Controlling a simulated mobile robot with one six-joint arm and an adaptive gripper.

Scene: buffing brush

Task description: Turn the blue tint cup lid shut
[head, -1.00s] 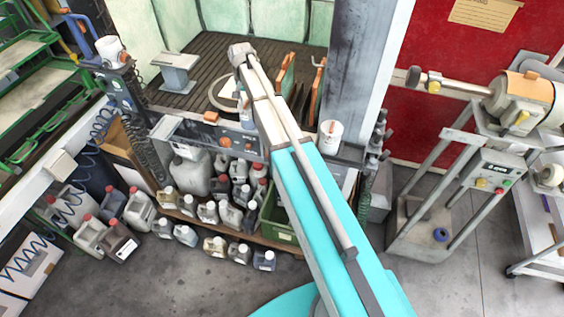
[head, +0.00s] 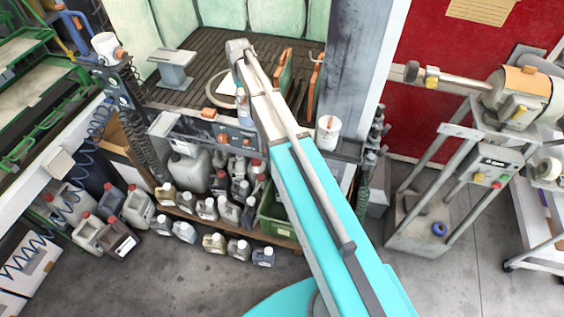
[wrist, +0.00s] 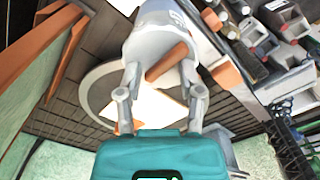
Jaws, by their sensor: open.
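My gripper (wrist: 160,98) is open in the wrist view, with one finger on each side and nothing held between them. Beyond the fingers is a pale grey cylinder (wrist: 150,38) with a brown-orange bar (wrist: 167,62) across its near side. I cannot tell whether this is the tint cup or which part is its lid. In the head view my arm reaches into the booth and hides most of the gripper's work area. A small blue round object (head: 439,229) sits on the low shelf of the machine stand at right; I cannot tell whether it is a cup.
A grey ring (wrist: 95,98) lies on the slatted booth floor (head: 205,62). A control panel (head: 185,130) edges the booth front, with a white cup (head: 328,133) to its right. Orange-brown racks (head: 284,75) stand near the arm. Several jugs (head: 190,168) stand below.

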